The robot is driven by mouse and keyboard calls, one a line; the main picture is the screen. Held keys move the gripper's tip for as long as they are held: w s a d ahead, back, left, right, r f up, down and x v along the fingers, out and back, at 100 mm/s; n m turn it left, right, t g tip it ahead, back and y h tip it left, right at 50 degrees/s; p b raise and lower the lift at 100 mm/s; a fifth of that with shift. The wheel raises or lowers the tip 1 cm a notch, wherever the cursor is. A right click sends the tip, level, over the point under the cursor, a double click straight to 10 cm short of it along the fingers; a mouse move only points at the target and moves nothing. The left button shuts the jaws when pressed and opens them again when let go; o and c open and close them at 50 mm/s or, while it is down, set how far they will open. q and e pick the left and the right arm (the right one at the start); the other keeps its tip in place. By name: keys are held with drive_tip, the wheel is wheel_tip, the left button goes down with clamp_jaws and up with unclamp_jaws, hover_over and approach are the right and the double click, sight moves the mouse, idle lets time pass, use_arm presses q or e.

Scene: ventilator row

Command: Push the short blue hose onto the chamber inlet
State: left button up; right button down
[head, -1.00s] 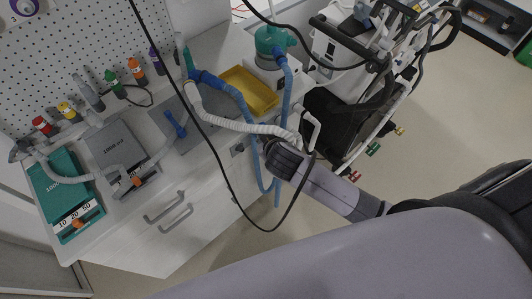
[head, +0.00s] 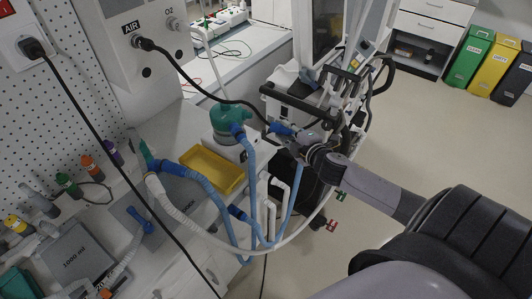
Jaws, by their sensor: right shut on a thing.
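The teal-topped chamber (head: 230,117) stands on the white humidifier at the back of the counter. A blue hose (head: 251,180) hangs from the blue fitting at its right side and runs down past the counter's edge. My right gripper (head: 300,142) is beside the ventilator, right of the chamber and apart from it. It is shut on the short blue hose; a blue end piece (head: 281,129) shows at its fingers, and blue tube (head: 292,195) hangs below it. The exact grip is small and partly hidden. The chamber inlet's opening cannot be made out. My left gripper is out of view.
The ventilator cart (head: 318,100) stands close behind my right gripper. A black cable (head: 195,82) and a white hose (head: 205,238) cross the area. A yellow tray (head: 212,170) lies before the chamber. Open floor lies to the right.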

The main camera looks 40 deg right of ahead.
drive_tip(key=shift+w+d+r+n+t+y, duration=0.2)
drive_tip(key=shift+d+r+n, duration=0.1)
drive_tip(key=shift+d+r, duration=0.1)
drive_tip(key=shift+w+d+r+n+t+y, duration=0.1)
drive_tip(key=shift+d+r+n+y, duration=0.1)
drive_tip(key=shift+d+r+n, duration=0.15)
drive_tip(key=shift+w+r, duration=0.15)
drive_tip(key=shift+r, duration=0.15)
drive_tip(key=shift+w+a, duration=0.45)
drive_tip(key=shift+w, duration=0.05)
drive_tip(key=shift+w+a, duration=1.5)
drive_tip(key=shift+w, duration=0.05)
drive_tip(key=shift+a+p, duration=0.15)
drive_tip(key=shift+p, duration=0.25)
drive_tip(key=shift+w+a, duration=0.85)
drive_tip(key=shift+w, duration=0.1)
drive_tip(key=shift+a+r, duration=0.15)
idle(0.7)
